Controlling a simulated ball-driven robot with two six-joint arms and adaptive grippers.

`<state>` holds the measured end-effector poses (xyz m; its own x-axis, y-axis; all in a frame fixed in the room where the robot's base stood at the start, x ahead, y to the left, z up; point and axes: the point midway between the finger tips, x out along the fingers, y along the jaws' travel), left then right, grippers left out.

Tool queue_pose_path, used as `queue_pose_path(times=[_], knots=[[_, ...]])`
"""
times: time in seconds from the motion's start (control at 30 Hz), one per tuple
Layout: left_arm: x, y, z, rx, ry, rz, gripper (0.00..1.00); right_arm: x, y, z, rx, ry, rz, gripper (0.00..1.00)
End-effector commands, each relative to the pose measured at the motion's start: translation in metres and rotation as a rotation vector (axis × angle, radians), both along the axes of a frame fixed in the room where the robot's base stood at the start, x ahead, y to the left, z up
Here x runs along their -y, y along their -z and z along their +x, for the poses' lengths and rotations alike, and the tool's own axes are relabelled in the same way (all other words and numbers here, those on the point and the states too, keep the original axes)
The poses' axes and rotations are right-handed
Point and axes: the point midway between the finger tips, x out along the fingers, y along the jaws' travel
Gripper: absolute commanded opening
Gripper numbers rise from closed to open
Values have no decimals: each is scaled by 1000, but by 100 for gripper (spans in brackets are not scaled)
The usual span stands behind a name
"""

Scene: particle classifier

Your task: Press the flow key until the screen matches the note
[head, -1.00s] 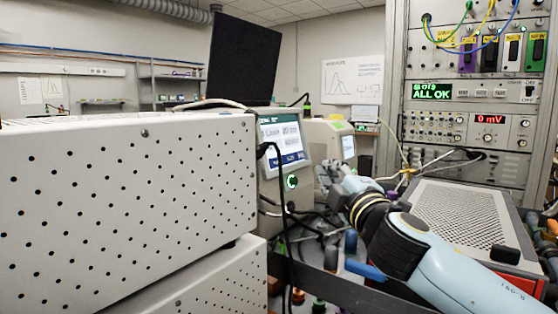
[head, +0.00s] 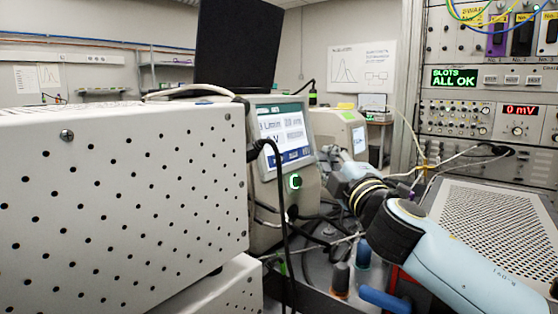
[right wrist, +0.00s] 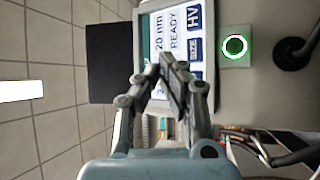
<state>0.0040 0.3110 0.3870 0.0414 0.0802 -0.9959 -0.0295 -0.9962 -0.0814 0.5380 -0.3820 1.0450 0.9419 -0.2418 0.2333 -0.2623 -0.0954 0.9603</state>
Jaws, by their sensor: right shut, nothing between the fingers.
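The instrument's lit screen (head: 283,130) faces right of the white perforated box. In the right wrist view the screen (right wrist: 178,35) appears turned sideways, with "20 nm", "READY", and the keys "SIZE" and "HV". My right gripper (right wrist: 164,62) is shut and empty, its fingers covering part of the screen. I cannot make out a key labelled flow. A green-lit ring button (right wrist: 235,46) sits beside the screen. In the head view my right gripper (head: 334,158) is just right of the screen; contact cannot be told. I cannot identify the note with certainty. My left gripper is out of view.
A white perforated box (head: 120,200) fills the left. A black cable (head: 280,200) hangs before the instrument. A second instrument (head: 335,133) stands behind, with a green sticker (head: 346,106). A rack (head: 490,110) and a perforated case (head: 500,225) fill the right.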

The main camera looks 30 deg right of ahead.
Motion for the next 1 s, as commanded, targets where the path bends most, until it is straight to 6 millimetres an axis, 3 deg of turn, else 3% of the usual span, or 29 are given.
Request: queue_pose_path(times=[0.23,0.5,1.0], knots=[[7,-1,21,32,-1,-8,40,-13,8,30,0,0,5,0],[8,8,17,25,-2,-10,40,-25,18,60,0,-1,2,0],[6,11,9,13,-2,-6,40,-30,19,71,0,-1,0,0]])
